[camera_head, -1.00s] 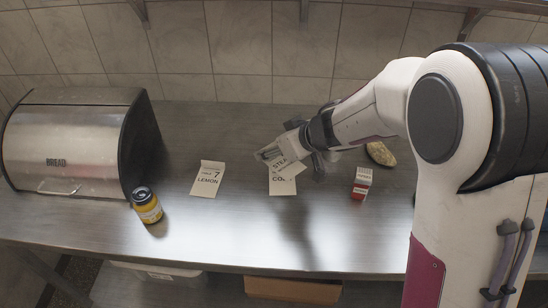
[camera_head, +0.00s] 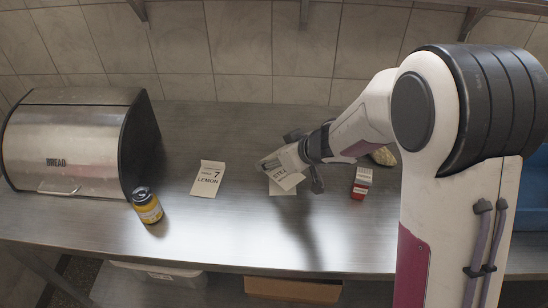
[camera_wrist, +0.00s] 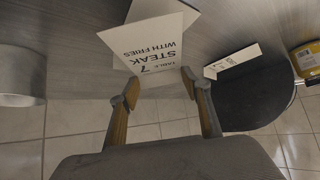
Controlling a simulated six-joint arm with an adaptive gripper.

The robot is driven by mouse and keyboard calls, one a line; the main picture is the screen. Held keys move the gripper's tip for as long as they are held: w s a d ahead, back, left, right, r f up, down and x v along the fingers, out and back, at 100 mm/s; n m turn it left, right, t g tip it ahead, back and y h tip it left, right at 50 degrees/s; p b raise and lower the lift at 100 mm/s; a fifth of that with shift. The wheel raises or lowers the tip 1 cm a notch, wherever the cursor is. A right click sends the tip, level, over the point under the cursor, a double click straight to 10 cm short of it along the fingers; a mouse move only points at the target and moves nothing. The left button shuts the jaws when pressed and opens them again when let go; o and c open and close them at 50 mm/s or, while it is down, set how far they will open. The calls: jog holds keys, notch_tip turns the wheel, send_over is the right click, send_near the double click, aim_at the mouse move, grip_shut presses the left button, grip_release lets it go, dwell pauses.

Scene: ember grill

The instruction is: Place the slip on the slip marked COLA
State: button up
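The steak slip, a white paper reading "TABLE 7 STEAK WITH FRIES" in the wrist view (camera_wrist: 155,42), lies over another white slip (camera_wrist: 150,8). In the head view the steak slip (camera_head: 288,181) is turned at an angle and covers most of the lower slip (camera_head: 280,191). The lower slip's word is hidden now; it showed "CO..." earlier. My gripper (camera_wrist: 160,82) has its fingers apart, one on each side of the steak slip's near edge. In the head view my gripper (camera_head: 272,163) is low over the slips. I cannot tell whether a finger touches the paper.
The slip marked LEMON (camera_head: 208,180) lies to the left. A yellow jar (camera_head: 147,206) stands by the bread bin (camera_head: 75,145). A small red and white box (camera_head: 361,184) stands right of my gripper. The front middle of the counter is clear.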

jog(key=shift+f, duration=0.3)
jog(key=o, duration=0.6)
jog(key=shift+r, duration=0.2)
jog(key=shift+r, duration=0.2)
jog(key=v, duration=1.2)
dwell(0.7)
